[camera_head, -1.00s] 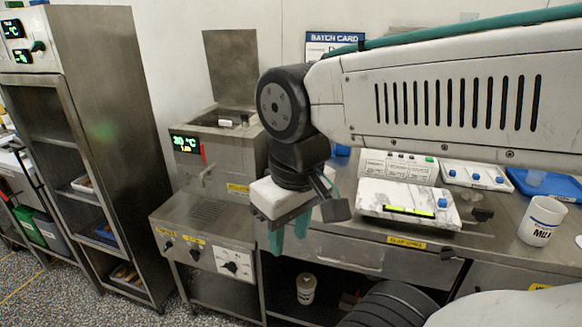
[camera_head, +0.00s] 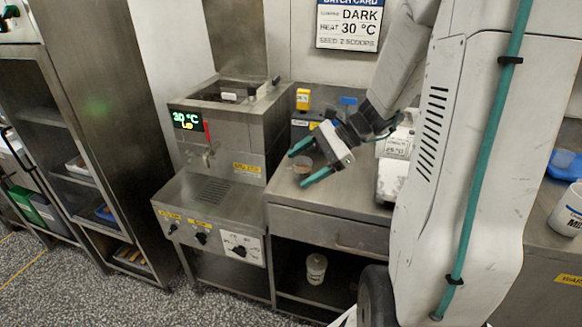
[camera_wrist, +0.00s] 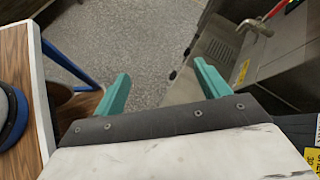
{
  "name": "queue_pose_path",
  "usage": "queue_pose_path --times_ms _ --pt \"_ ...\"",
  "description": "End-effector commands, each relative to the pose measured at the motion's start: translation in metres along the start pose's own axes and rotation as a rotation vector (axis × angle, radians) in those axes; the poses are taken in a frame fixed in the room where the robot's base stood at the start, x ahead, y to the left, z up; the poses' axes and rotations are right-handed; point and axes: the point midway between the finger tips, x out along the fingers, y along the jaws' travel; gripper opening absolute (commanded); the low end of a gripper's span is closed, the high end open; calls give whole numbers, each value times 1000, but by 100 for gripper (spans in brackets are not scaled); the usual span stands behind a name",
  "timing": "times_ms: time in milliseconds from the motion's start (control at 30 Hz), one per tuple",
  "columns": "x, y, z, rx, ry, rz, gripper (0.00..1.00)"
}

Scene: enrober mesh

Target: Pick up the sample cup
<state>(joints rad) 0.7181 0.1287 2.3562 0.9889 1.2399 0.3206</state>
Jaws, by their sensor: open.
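A small clear cup with a brownish tint, which looks like the sample cup (camera_head: 303,166), stands on the steel counter right of the tempering machine. It is partly covered by my gripper (camera_head: 308,163). My gripper is open, its two teal fingers pointing left, and in the head view they appear on either side of the cup. How far the fingers are from the cup I cannot tell.
The tempering machine (camera_head: 236,135) with its tap and 30 °C display stands left of the counter. A yellow device (camera_head: 303,98) is behind the cup. A white tub (camera_head: 316,268) sits on the lower shelf. A white jug (camera_head: 567,212) stands at right. A wooden surface (camera_wrist: 18,70) shows in the wrist view.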

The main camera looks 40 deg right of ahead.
Motion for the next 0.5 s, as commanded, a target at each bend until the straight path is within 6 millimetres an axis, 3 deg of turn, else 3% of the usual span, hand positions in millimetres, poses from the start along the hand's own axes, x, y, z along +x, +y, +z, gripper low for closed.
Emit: queue_pose_path --times_ms 33,200,333,500 --pt "-7 -9 -28 119 -29 -78 74" --pt "-28 -29 -97 403 -104 -294 74" --pt "-39 -33 -128 518 -136 -387 74" --pt "-33 -39 -139 561 -150 -421 74"
